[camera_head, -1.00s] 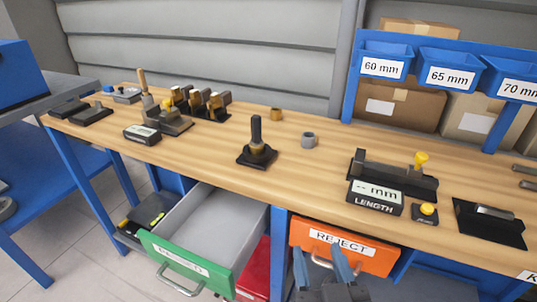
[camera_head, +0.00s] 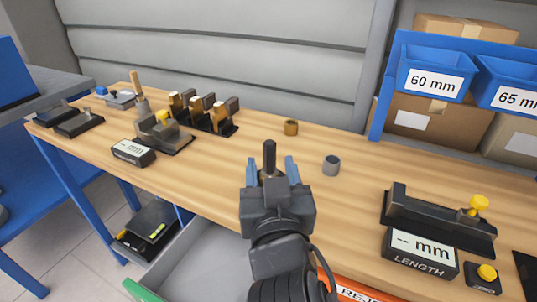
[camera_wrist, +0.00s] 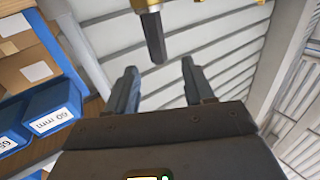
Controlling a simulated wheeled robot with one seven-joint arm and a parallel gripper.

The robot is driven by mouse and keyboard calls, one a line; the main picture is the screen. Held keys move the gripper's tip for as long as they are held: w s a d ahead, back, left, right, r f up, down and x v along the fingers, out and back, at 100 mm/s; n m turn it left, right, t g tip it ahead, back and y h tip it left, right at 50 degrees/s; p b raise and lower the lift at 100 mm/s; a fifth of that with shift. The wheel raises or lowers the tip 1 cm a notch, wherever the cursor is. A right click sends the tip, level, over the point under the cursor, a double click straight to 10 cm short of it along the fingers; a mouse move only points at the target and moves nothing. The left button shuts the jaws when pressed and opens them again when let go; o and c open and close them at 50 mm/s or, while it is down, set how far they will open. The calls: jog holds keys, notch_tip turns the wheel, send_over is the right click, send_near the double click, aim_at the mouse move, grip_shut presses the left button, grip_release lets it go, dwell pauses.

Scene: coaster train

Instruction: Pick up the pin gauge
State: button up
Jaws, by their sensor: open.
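The pin gauge (camera_head: 269,155) shows only its dark upright handle in the head view; its lower part and base are hidden behind my gripper. In the wrist view its dark faceted handle (camera_wrist: 153,38) enters from the top edge, with a brass-coloured part above it, cut off by the frame. My gripper (camera_head: 271,168) is open and empty, its two blue-grey fingers on either side of the handle in the head view. In the wrist view the handle's end lies just beyond the fingertips (camera_wrist: 159,66), roughly centred between them. I see no contact.
A grey ring (camera_head: 331,166) and a brass ring (camera_head: 291,127) stand on the wooden bench. The length gauge (camera_head: 437,222) is at right, a dark rack with brass parts (camera_head: 206,113) at left. A grey drawer (camera_head: 200,262) is open below.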

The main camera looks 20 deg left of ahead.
aim_at(270, 152)
jog(key=p+x, duration=0.1)
jog(key=x, duration=0.5)
jog(key=shift+w+f, duration=0.1)
jog(key=shift+w, duration=0.35)
grip_shut()
